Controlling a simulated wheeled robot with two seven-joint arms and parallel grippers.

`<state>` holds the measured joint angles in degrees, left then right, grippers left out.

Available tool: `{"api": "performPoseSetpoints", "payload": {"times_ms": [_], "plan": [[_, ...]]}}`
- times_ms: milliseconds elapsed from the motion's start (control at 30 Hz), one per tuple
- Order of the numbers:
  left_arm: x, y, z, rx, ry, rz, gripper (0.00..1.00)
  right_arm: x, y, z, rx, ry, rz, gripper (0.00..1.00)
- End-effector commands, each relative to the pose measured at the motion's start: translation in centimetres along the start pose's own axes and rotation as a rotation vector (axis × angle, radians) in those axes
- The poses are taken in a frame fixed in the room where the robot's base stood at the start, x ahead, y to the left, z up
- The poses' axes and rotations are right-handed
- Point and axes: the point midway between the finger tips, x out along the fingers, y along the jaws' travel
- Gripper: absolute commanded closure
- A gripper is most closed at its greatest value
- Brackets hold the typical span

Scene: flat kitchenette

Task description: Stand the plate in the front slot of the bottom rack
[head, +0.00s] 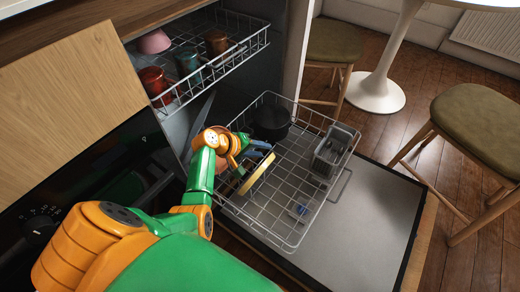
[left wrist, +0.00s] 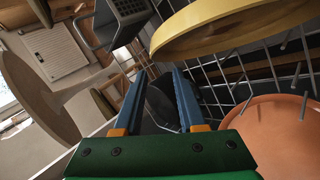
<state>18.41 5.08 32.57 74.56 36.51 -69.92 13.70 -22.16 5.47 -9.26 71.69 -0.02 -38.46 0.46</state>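The yellow plate (head: 258,173) stands on edge, tilted, in the bottom rack (head: 290,238) in the head view. In the left wrist view the yellow plate (left wrist: 232,27) shows its rim at the upper right, above and beside the fingers. My left gripper (head: 262,149) is over the rack beside the plate. In the left wrist view its two blue fingers (left wrist: 157,98) are apart, with nothing seen held between them. An orange plate (left wrist: 285,140) is at the lower right of that view. My arm hides part of the rack. My right gripper is not in view.
A dark pot (head: 271,124) and a grey cutlery basket (head: 334,150) are in the bottom rack. A small blue and white item (head: 300,210) lies near its front. The upper rack (head: 225,62) holds several cups and a pink bowl. The open door (head: 370,235) is clear.

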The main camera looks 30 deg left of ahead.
Motion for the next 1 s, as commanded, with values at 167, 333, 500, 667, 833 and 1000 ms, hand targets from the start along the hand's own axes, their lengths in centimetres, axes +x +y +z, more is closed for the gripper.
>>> {"api": "performPoseSetpoints", "payload": {"times_ms": [167, 333, 500, 667, 833, 1000], "plan": [[0.0, 0.0, 0.0, 0.000, 0.000, 0.000, 0.61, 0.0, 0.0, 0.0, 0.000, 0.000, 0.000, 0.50], [-0.7, 0.7, -0.1, 0.001, 0.000, -0.001, 0.61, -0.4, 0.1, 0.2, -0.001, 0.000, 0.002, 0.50], [-3.6, 3.3, 0.0, 0.001, -0.001, -0.001, 0.61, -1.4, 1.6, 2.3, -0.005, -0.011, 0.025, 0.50], [-6.7, 4.8, 1.9, 0.000, -0.001, -0.001, 0.61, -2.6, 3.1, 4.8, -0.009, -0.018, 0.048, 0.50], [-10.6, 6.1, 5.2, -0.002, -0.004, -0.004, 0.61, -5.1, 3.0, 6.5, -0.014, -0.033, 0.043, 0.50], [-13.4, 6.2, 8.6, -0.002, -0.003, -0.003, 0.61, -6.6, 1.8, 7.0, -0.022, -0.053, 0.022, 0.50]]}}
